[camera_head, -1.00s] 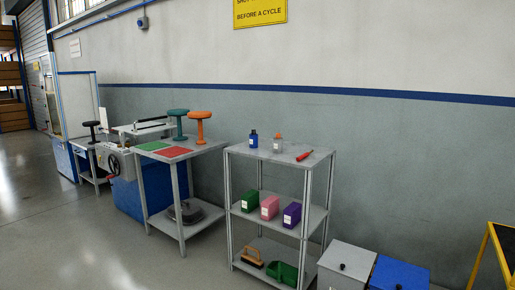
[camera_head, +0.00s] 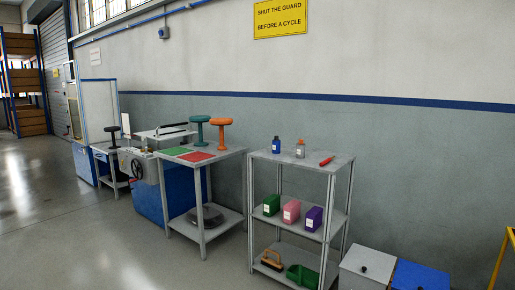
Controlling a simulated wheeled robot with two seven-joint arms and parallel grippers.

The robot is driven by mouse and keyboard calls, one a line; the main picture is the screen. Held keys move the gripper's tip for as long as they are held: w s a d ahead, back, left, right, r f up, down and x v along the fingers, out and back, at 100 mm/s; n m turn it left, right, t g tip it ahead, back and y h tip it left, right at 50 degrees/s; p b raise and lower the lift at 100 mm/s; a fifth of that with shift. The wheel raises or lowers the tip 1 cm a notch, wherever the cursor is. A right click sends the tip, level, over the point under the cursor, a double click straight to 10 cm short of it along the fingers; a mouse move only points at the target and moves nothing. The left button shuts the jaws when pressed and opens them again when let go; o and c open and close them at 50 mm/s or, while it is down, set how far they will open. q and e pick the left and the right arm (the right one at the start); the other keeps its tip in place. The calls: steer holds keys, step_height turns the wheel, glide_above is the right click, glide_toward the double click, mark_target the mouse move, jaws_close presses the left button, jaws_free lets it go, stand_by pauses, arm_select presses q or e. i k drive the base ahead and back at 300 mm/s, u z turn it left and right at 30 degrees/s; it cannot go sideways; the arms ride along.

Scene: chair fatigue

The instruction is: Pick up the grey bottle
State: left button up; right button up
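The grey bottle (camera_head: 300,149) with an orange cap stands upright on the top shelf of a grey metal rack (camera_head: 262,153). A blue bottle (camera_head: 276,145) with a dark cap stands just left of it. A red tool (camera_head: 326,160) lies to its right on the same shelf. Neither of my grippers shows in the head view, so their state is hidden.
The rack's middle shelf holds green, pink and purple containers (camera_head: 313,218); a brush (camera_head: 271,260) and green scoop (camera_head: 302,275) lie below. A table with stools (camera_head: 221,134) stands left, grey and blue bins (camera_head: 419,276) right. Floor at front left is clear.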

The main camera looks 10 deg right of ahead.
mark_target(300, 149)
steer(key=u, duration=0.35)
steer(key=i, duration=1.85)
steer(key=z, duration=1)
steer(key=i, duration=1)
steer(key=z, duration=1.1)
